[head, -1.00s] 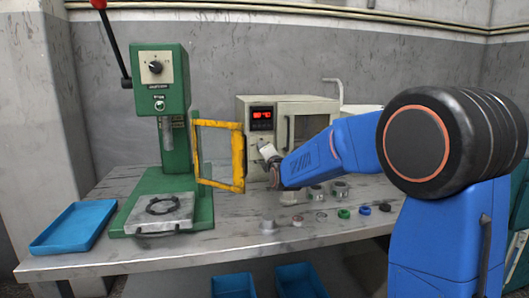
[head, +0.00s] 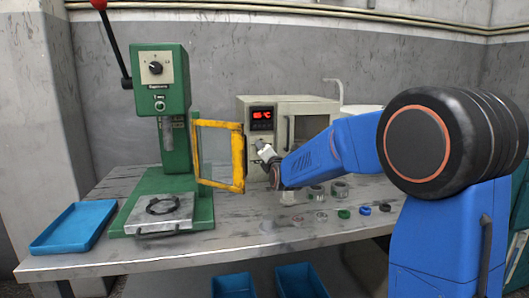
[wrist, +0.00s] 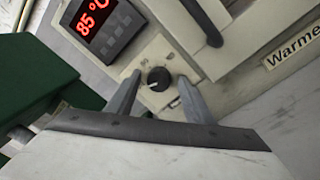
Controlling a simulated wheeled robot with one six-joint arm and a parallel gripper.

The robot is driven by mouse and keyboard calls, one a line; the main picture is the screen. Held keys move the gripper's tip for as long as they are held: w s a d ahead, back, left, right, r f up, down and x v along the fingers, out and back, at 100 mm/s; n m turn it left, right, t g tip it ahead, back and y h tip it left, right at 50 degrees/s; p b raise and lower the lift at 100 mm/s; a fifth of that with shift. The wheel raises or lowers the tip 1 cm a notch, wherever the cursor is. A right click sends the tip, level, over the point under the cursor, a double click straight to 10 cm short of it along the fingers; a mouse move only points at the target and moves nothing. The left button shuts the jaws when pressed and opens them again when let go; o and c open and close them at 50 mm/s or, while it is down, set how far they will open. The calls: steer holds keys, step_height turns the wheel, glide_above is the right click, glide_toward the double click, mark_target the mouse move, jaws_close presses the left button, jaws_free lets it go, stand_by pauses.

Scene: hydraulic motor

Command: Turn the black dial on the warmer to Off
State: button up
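The warmer (head: 312,108) is a cream box on the bench with a lit red display (head: 262,114). In the wrist view the display (wrist: 90,18) reads 85 °C. The black dial (wrist: 158,77) sits on a cream panel below it, with a white mark towards its lower left. My gripper (wrist: 159,82) is open, with one finger on each side of the dial. Gaps show between the fingers and the dial, so it is not gripped. In the head view my gripper (head: 262,150) is at the warmer's front panel, and the dial cannot be made out.
A green press (head: 160,100) with a yellow-framed guard (head: 238,160) stands just left of the warmer. Several small parts (head: 344,213) lie on the bench in front. A blue tray (head: 74,228) is at the left end of the bench.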

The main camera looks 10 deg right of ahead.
steer(key=s, duration=1.7)
steer(key=shift+s+d+f, duration=0.2)
steer(key=shift+d+f, duration=0.1)
steer(key=shift+d, duration=0.1)
